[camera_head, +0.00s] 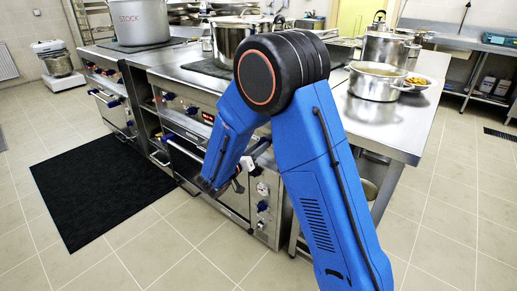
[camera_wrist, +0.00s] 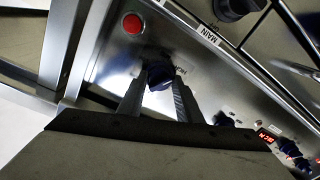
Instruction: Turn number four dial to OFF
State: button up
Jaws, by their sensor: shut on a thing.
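In the wrist view, my gripper (camera_wrist: 160,82) is shut on a dark blue dial (camera_wrist: 159,77) on the steel front panel (camera_wrist: 105,62). One finger is on each side of the dial. Its number and pointer marking cannot be read. In the head view, my blue arm reaches down to the front of the range, and it hides most of the gripper and the held dial.
In the wrist view, a red button (camera_wrist: 133,23), a MAIN label (camera_wrist: 208,34), a black knob (camera_wrist: 238,8) and a red display (camera_wrist: 266,136) are near. In the head view, pots, including a stockpot (camera_head: 138,22), stand on the range. A black mat (camera_head: 100,185) lies on open floor.

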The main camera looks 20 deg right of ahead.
jog(key=shift+w+a+m+g+h, duration=0.1)
jog(key=shift+m+g+h, duration=0.2)
jog(key=shift+m, duration=4.85)
jog(key=shift+a+m+g+h, duration=0.15)
jog(key=shift+m+h, duration=0.15)
jog(key=shift+m, duration=4.9)
jog(key=shift+w+d+m+g+h, duration=0.1)
jog(key=shift+m+g+h, duration=0.2)
jog(key=shift+m, duration=4.85)
jog(key=shift+f, duration=0.1)
jog(key=o, duration=1)
jog(key=shift+o, duration=0.2)
